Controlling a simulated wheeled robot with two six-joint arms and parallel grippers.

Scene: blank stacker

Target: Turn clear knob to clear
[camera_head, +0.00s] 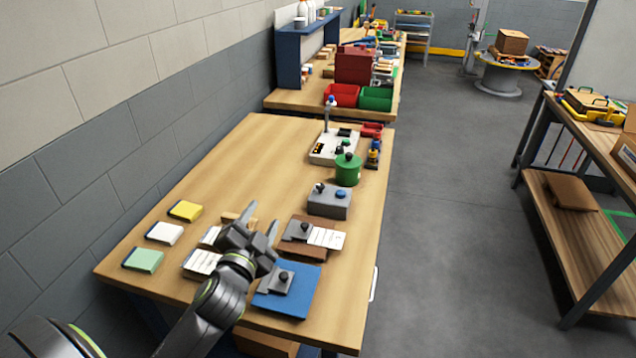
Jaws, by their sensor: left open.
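My left gripper (261,221) is open and empty above the near part of the wooden table, with its fingers pointing away from me. Just right of it is a brown board with a dark knob (304,229) and a white card. Beyond is a grey box (328,202) with a black knob (320,187) and a blue button. Below right of the gripper, a blue plate (303,300) carries a grey block with a dark knob (282,276). Labels are too small to read, so I cannot tell which knob is the clear one. My right gripper is out of view.
Yellow, white and green pads (143,259) lie along the table's left side. A green canister (347,171) and a beige control box (331,150) stand toward the far right. The table (235,155) is bare at its far left. A grey wall borders the left.

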